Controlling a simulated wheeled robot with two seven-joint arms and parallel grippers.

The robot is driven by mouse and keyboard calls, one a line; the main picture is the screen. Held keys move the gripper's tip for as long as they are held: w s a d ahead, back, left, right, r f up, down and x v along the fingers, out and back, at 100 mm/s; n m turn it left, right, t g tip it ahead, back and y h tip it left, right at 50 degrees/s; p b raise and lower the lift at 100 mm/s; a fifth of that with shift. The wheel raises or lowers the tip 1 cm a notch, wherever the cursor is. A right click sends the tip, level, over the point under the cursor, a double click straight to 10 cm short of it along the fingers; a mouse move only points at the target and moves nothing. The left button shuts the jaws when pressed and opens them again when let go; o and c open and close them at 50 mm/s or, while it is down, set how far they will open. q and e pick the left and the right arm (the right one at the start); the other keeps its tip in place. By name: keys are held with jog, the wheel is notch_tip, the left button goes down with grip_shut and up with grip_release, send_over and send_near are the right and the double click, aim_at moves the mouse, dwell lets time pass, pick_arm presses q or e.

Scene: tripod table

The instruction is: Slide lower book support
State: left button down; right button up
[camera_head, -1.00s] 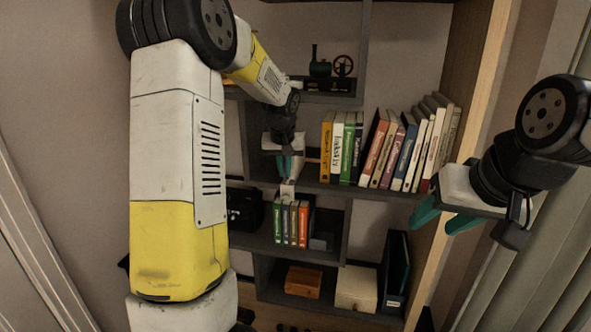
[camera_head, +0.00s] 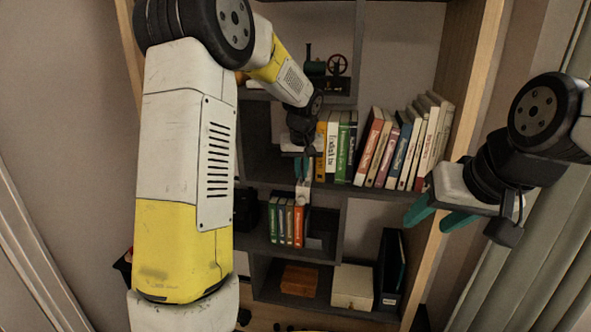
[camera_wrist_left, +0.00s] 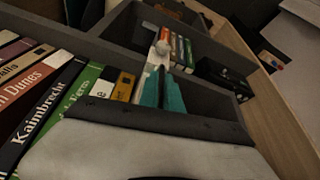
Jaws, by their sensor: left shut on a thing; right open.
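The lower book support (camera_head: 302,192) is a small pale piece at the right end of the short book row on the lower shelf. My left gripper (camera_head: 304,170) reaches down from above, its teal fingers shut on the support's top. In the left wrist view the pale support (camera_wrist_left: 160,50) shows just beyond the fingertips (camera_wrist_left: 163,72), beside the lower books (camera_wrist_left: 180,50). The support's lower part is hard to make out. My right gripper (camera_head: 436,216) is open and empty, in front of the shelf's right side.
The row of lower books (camera_head: 285,222) stands upright, with a black box (camera_head: 245,210) to its left. Upper books (camera_head: 395,150) crowd the shelf above, close to my left gripper. A wooden box (camera_head: 299,280) and a white box (camera_head: 353,287) sit below.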

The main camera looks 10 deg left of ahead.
pick_arm(q)
jog(key=shift+d, duration=0.4)
jog(key=c, duration=1.5)
grip_release()
jog(key=shift+c, duration=0.2)
jog(key=v, duration=0.7)
jog(key=shift+r, duration=0.4)
jog(key=shift+s+a, duration=0.1)
jog(key=shift+s, duration=0.15)
jog(key=s+a+r+m+h, duration=0.1)
jog(key=s+a+r, duration=0.1)
jog(key=s, duration=0.5)
jog(key=s+a+r+h, duration=0.1)
jog(key=s+r, duration=0.2)
jog(key=s, duration=0.4)
jog(key=s+f+m+t+h, duration=0.1)
jog(key=s+f, duration=0.1)
jog(key=s, duration=1.3)
jog(key=shift+s+f+t, duration=0.35)
jog(key=shift+f+t, duration=0.05)
